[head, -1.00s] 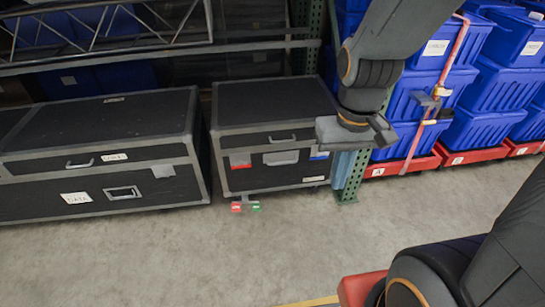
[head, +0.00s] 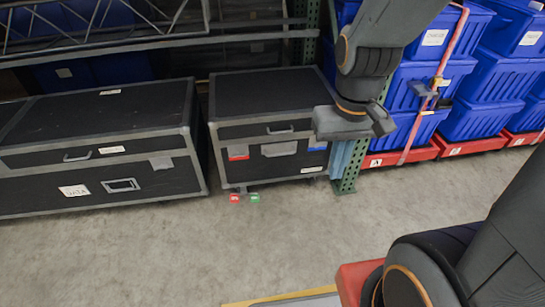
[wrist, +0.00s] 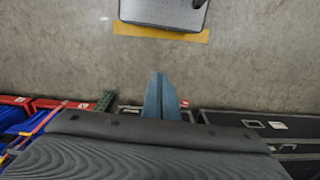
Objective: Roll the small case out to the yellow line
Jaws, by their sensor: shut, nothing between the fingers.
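The small case (head: 265,140) is black with grey metal edges and stands on the floor under the rack, beside a longer case. Its front has a handle, a latch plate, and a red and a blue label. The yellow line (head: 265,300) lies on the floor at the bottom of the head view, and crosses the top of the wrist view (wrist: 160,33). My gripper (head: 340,178) is shut and empty at the case's right front corner; its blue fingers (wrist: 160,92) point down.
The long black case (head: 100,150) stands close on the left. A green rack post (head: 350,172) is right of the small case. Blue totes (head: 440,85) on red dollies (head: 398,155) stand at the right. Bare concrete floor (head: 160,250) lies in front.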

